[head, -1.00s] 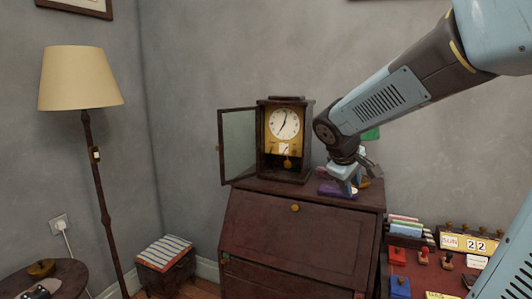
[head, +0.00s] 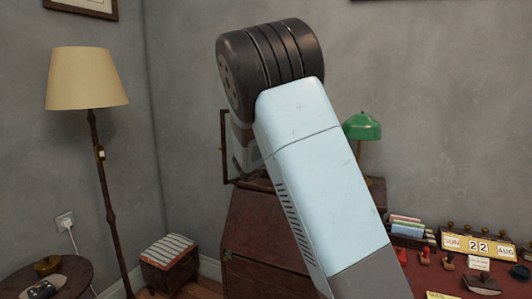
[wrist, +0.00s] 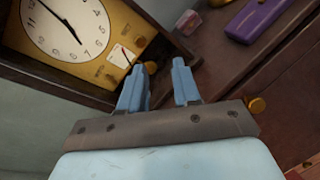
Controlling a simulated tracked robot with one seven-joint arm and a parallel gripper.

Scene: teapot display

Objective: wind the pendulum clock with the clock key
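In the wrist view the pendulum clock (wrist: 75,35) fills the upper left, tilted in the picture, with a white dial, black hands and a brass plate. I cannot make out the clock key in any view.
The clock stands on a dark wooden bureau (head: 250,228). A purple case (wrist: 252,16) and a small pinkish container (wrist: 187,22) lie on its top. A green lamp (head: 362,127) stands behind my arm. A floor lamp (head: 88,80) stands left; a desk with a calendar (head: 478,246) is right.

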